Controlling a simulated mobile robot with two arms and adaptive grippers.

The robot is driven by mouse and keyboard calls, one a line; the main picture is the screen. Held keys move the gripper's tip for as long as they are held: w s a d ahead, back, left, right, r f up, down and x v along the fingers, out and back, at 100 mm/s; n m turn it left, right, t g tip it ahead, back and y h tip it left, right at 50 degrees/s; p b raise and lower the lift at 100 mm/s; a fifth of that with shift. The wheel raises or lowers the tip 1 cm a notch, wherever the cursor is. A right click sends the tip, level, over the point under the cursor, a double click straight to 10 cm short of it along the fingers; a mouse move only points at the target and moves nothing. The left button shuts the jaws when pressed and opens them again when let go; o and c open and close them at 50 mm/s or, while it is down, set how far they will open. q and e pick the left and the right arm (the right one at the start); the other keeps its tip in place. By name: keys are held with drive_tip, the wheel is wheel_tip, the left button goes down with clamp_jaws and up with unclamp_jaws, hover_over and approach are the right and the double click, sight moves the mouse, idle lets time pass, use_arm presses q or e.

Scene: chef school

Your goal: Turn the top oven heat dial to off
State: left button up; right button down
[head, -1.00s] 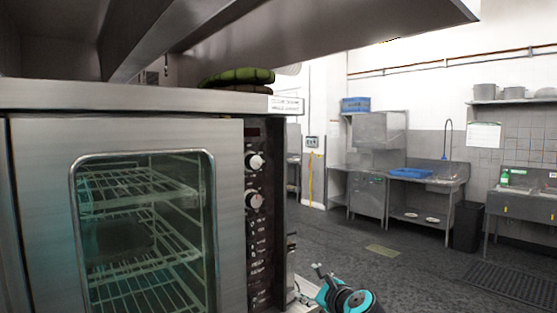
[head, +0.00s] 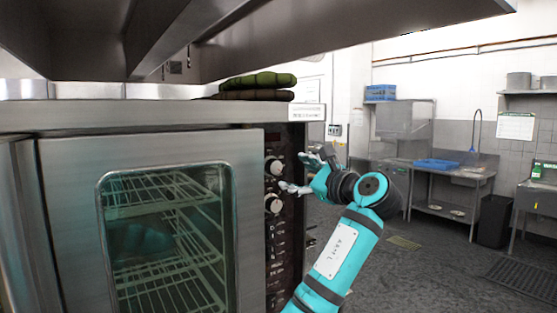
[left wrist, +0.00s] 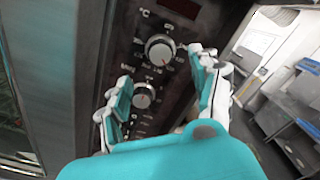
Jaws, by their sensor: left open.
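The top oven heat dial (head: 274,167) is a round silver knob on the dark control panel at the right of the oven (head: 70,180). It also shows in the left wrist view (left wrist: 160,50), where its knob and scale are visible. A second, similar dial (head: 273,204) sits below it, also in the left wrist view (left wrist: 145,96). My left gripper (head: 298,174) is open in front of the panel, just right of the dials. In the left wrist view its fingers (left wrist: 160,68) are spread on either side of the dials, with nothing held. My right gripper is out of view.
The oven's glass door is shut, with wire racks inside. A metal shelf or hood overhangs the oven top, where folded green and brown cloths (head: 257,84) lie. Right of the oven is open floor, with a steel sink table (head: 440,175) and a black bin (head: 494,220) further back.

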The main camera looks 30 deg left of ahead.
sight(276, 168)
use_arm(q)
drive_tip(key=p+x, duration=0.3)
drive_tip(key=x, duration=0.4)
drive_tip(key=shift+w+a+r, duration=0.1)
drive_tip(key=shift+a, duration=0.15)
drive_tip(key=shift+w+a, duration=0.2)
drive_tip(key=shift+a, duration=0.15)
drive_tip(key=c, duration=1.2)
